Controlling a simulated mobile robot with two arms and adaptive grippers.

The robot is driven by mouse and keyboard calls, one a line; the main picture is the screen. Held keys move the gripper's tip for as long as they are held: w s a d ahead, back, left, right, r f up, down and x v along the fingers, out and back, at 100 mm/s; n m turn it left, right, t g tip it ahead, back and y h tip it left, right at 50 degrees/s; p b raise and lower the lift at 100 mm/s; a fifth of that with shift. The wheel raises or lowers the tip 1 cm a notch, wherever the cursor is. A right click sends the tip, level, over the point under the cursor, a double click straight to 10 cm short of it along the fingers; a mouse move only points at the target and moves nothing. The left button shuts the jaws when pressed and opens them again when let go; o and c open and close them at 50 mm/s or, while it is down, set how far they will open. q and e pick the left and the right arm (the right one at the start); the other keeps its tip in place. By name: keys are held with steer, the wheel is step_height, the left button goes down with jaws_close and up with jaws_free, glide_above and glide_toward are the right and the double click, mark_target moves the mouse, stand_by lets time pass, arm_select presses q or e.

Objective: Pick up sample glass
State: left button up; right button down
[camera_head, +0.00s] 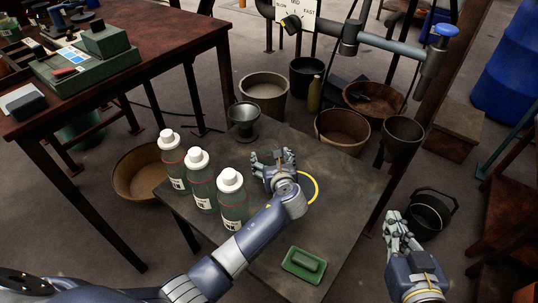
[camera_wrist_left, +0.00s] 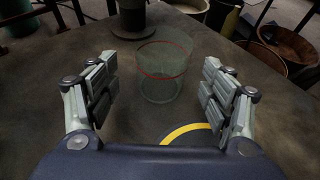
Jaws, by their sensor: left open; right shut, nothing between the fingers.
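The sample glass (camera_wrist_left: 162,75) is a clear cylinder with a thin red line, standing upright on the dark table (camera_head: 345,200). In the left wrist view it stands between and slightly beyond the fingertips of my left gripper (camera_wrist_left: 160,80), with a gap on each side. That gripper is open and also shows over the table in the head view (camera_head: 272,162), where I cannot make out the glass clearly. My right gripper (camera_head: 400,235) is shut and empty, right of the table's edge.
Several things share the table: three white-capped bottles (camera_head: 202,190) at left, a dark metal cup (camera_head: 243,120) at the back, a yellow ring (camera_head: 316,186) beside my left gripper, and a green dish (camera_head: 304,265) at the front. Buckets and bowls (camera_head: 342,128) stand behind.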

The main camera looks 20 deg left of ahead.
mark_target(271, 156)
arm_select(q)
steer(key=b+x, duration=0.2)
steer(key=x, duration=0.2)
steer(key=shift+w+d+r, duration=0.1)
steer(key=shift+w+r, duration=0.05)
steer(key=shift+w, duration=0.15)
steer(key=c, duration=1.4)
arm_select(e)
step_height(271, 156, up, 11)
steer(key=a+t+y, duration=0.1)
steer(key=t+y, duration=0.1)
steer(key=t, duration=0.4)
steer(key=shift+w+a, duration=0.35)
